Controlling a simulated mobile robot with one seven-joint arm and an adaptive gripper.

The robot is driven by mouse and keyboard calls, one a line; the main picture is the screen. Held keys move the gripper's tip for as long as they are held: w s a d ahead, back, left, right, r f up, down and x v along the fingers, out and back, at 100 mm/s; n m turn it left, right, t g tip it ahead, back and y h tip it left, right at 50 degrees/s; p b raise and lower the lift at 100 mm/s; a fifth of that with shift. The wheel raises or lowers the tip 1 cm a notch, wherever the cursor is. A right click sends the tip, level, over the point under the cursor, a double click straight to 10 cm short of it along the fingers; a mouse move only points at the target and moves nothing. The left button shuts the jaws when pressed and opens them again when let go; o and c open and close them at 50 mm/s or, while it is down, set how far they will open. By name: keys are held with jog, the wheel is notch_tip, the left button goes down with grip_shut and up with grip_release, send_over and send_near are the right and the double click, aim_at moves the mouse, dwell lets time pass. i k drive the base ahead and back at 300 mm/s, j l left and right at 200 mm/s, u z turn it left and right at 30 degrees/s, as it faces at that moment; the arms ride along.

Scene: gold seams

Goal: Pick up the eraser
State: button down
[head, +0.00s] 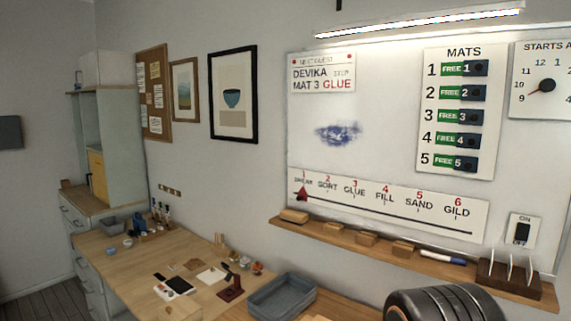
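A wooden ledge (320,233) runs under the whiteboard and bears several small tan blocks. The leftmost block (294,215) is rounded and lies near the ledge's left end; it looks most like a board eraser. Three similar blocks lie to its right: one block (339,235), a second (366,239) and a third (403,247). At this size I cannot tell for sure which is the eraser. A blue smudge (338,133) marks the whiteboard (390,130) above.
A blue-and-white marker (443,257) and a dark slotted rack (508,278) sit on the ledge's right. Below are a grey tray (283,296) and a workbench (130,262) with small tools. A dark ribbed rounded shape fills the bottom right.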

aim_at(291, 217)
jog(key=j+z, duration=0.35)
jog(key=j, duration=0.9)
jog(key=i+j+z, duration=0.15)
jog(key=j, duration=0.2)
jog(key=i+j+z, duration=0.15)
jog(key=j, duration=0.25)
jog(key=i, duration=0.1)
